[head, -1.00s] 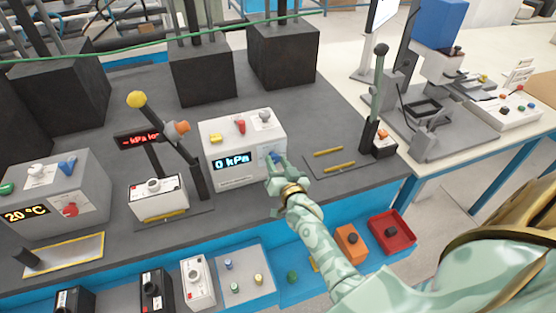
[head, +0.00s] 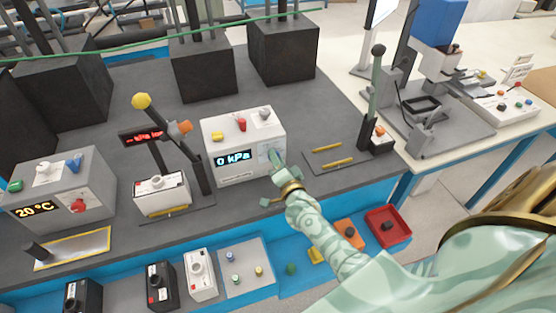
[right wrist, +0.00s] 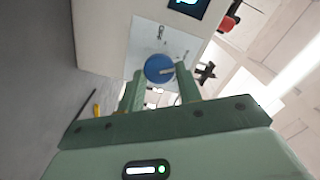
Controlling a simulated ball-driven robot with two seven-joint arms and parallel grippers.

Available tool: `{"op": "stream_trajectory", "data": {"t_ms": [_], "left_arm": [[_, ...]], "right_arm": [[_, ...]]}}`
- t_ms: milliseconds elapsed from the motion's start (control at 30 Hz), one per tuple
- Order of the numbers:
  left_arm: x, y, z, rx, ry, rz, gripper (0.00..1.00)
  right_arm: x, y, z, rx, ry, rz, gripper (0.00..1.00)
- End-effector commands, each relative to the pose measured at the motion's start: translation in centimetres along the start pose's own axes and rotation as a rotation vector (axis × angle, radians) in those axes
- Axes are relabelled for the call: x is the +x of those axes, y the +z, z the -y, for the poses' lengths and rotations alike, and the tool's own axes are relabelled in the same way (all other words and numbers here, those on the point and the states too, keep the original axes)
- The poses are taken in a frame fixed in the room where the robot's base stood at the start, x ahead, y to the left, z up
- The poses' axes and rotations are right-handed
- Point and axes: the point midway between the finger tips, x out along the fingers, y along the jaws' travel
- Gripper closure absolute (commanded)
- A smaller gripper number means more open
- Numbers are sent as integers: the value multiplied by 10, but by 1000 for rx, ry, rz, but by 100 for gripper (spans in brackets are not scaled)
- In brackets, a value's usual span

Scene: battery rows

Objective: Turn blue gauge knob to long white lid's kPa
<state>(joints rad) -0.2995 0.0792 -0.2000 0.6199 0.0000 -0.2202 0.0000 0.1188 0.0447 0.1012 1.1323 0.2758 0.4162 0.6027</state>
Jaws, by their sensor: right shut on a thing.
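The blue gauge knob (right wrist: 157,68) sits on a light plate on the front of a white gauge box (head: 222,138), whose display (head: 236,158) reads 0 kPa. My right gripper (head: 275,160) is at the knob and hides most of it in the head view. In the right wrist view its two fingers (right wrist: 160,78) stand on either side of the knob, shut on it. A battery with a white top (head: 160,186) stands in a fixture under a red-lettered sign (head: 142,137) with kPa on it. I cannot read a kPa value on any lid. My left gripper is not in view.
A white-topped battery (head: 200,272) and black ones (head: 161,285) stand at the front edge beside a grey tray (head: 245,255). A 20 °C box (head: 60,185) stands left. A lever (head: 375,95) rises right of the gauge box. Orange and red bins lie lower right.

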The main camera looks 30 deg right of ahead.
Motion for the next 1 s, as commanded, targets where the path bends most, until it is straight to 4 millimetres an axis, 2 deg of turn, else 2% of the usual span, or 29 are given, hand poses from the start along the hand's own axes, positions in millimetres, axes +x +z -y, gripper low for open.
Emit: {"op": "stream_trajectory", "data": {"t_ms": [500,533,567,600,867,1000], "left_arm": [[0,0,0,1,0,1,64],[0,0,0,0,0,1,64],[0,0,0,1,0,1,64],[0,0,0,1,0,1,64],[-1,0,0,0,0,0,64],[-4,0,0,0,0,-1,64]], "right_arm": [[-1,1,-1,15,3,4,88],[-1,1,-1,15,3,4,57],[-1,1,-1,15,3,4,49],[-1,1,-1,15,3,3,46],[-1,1,-1,15,1,2,46],[-14,0,0,16,2,2,46]]}}
